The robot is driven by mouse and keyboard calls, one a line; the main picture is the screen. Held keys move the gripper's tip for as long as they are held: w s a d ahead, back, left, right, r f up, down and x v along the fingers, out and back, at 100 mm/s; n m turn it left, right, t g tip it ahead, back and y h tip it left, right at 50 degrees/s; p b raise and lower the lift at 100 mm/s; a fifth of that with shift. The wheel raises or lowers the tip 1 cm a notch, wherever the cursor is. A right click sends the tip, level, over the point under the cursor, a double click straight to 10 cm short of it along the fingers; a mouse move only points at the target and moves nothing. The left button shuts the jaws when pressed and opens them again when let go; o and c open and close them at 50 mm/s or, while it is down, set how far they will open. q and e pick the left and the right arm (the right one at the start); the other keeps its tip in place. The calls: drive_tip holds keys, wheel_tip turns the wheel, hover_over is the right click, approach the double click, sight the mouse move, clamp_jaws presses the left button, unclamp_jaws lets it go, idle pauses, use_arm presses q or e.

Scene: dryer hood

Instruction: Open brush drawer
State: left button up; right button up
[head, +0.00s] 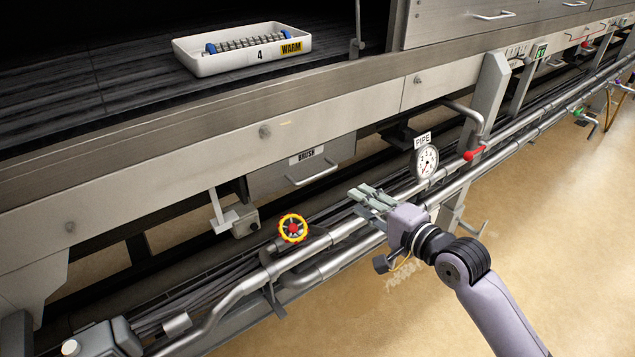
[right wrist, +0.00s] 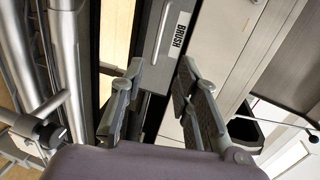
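The brush drawer (head: 275,175) is a grey box under the machine's long metal rail, with a "BRUSH" label and a bar handle (head: 312,173) on its front. It looks shut. My right gripper (head: 363,198) is in front of the drawer, lower and to the right of the handle, and apart from it. In the right wrist view its two fingers (right wrist: 160,70) are spread with nothing between them. The drawer front and label (right wrist: 179,34) show beyond the fingertips, with the handle (right wrist: 161,36) beside the label. My left gripper is not in view.
Metal pipes (head: 345,230) run along the front, below and near my right gripper. A white tray (head: 215,62) rests above.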

sight(318, 176)
use_arm(q)
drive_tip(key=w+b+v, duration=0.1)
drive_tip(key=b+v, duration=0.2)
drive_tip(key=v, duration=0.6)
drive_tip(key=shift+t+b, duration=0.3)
drive_tip(key=shift+b, duration=0.05)
use_arm(e)
drive_tip(key=shift+x, duration=8.45)
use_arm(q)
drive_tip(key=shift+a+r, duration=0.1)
use_arm(e)
drive_tip(key=shift+d, duration=0.1)
clamp_jaws()
